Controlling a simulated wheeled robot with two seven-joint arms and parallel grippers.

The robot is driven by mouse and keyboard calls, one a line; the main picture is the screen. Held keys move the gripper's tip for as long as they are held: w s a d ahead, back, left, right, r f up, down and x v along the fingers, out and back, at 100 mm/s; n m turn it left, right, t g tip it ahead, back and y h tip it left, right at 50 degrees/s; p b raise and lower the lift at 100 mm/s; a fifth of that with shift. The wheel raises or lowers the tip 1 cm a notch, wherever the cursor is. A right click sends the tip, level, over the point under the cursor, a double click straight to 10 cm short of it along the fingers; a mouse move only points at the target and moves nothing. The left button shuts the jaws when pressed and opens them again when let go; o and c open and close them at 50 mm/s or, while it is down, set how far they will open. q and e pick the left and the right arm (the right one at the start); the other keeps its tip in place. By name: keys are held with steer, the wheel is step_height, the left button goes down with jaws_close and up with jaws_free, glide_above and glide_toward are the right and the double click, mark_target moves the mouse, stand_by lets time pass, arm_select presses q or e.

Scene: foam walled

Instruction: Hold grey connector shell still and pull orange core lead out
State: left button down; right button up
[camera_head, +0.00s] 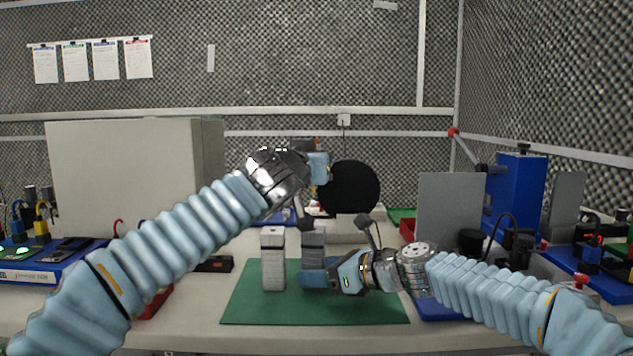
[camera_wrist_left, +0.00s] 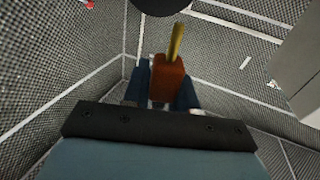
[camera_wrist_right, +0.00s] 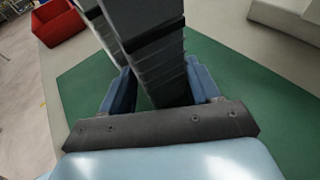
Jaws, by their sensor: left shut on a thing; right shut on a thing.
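The dark grey connector shell (camera_head: 313,250) stands upright over the green mat. My right gripper (camera_head: 318,279) is shut on its lower part, and the right wrist view shows the shell (camera_wrist_right: 158,62) between its blue fingers. My left gripper (camera_head: 318,165) is raised well above the shell. In the left wrist view its fingers are shut on the orange core (camera_wrist_left: 169,80), with a yellow lead (camera_wrist_left: 175,42) sticking out of it. No shell shows around the core there. In the head view only a little of the orange core shows, behind my left gripper.
A light grey block (camera_head: 272,262) stands upright on the green mat (camera_head: 250,308), just left of the shell. A black disc (camera_head: 352,187) stands behind. A large pale box (camera_head: 125,180) is at the left, and blue equipment (camera_head: 520,185) is at the right. The mat's front is clear.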

stand_by(0.3)
steer(key=o, duration=0.9)
